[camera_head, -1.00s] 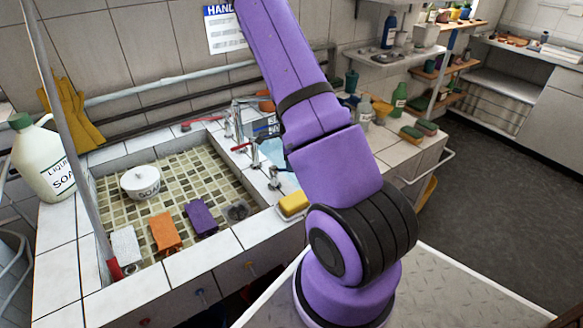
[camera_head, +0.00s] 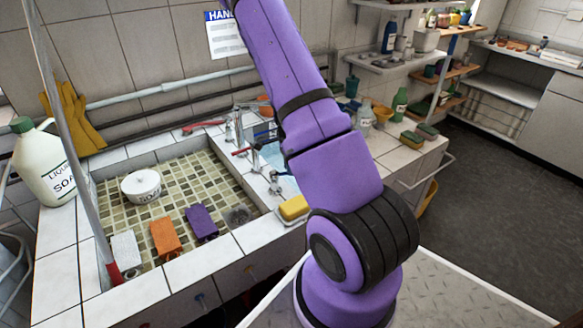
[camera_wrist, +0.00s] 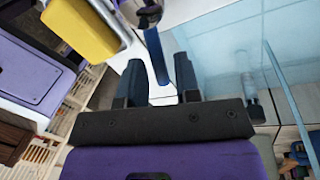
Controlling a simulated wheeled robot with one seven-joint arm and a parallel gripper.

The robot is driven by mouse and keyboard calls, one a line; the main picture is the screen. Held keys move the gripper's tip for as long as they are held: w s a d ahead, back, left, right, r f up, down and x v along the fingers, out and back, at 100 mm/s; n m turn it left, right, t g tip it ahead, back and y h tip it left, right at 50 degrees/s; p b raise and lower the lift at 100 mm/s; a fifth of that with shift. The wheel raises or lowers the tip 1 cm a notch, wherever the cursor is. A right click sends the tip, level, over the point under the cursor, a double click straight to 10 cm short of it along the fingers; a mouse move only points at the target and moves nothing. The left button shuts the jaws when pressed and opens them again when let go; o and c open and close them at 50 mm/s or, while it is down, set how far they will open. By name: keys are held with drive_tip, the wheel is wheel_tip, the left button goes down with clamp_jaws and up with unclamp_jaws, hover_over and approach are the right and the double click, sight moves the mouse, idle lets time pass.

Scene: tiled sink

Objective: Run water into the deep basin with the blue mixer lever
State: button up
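In the wrist view my gripper (camera_wrist: 159,66) has its two dark fingers apart. The blue lever (camera_wrist: 154,50) reaches into the space between the fingertips, with a visible gap to each finger. Its chrome fitting (camera_wrist: 150,13) shows at the top edge. The pale blue deep basin (camera_wrist: 225,45) lies to the right in this view. In the head view the deep basin (camera_head: 274,154) is mostly behind my purple arm, which also hides my gripper. Chrome taps (camera_head: 238,125) stand between the two basins. I cannot make out running water.
A yellow sponge (camera_head: 293,207) lies on the rim near my arm. Bottles and sponges crowd the right counter.

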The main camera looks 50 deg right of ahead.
drive_tip(key=shift+o, duration=0.5)
wheel_tip(320, 180, up, 10)
drive_tip(key=w+d, duration=0.1)
drive_tip(key=shift+w+r, duration=0.25)
drive_tip(key=shift+w, duration=0.05)
drive_tip(key=shift+d, duration=0.1)
idle(6.5)
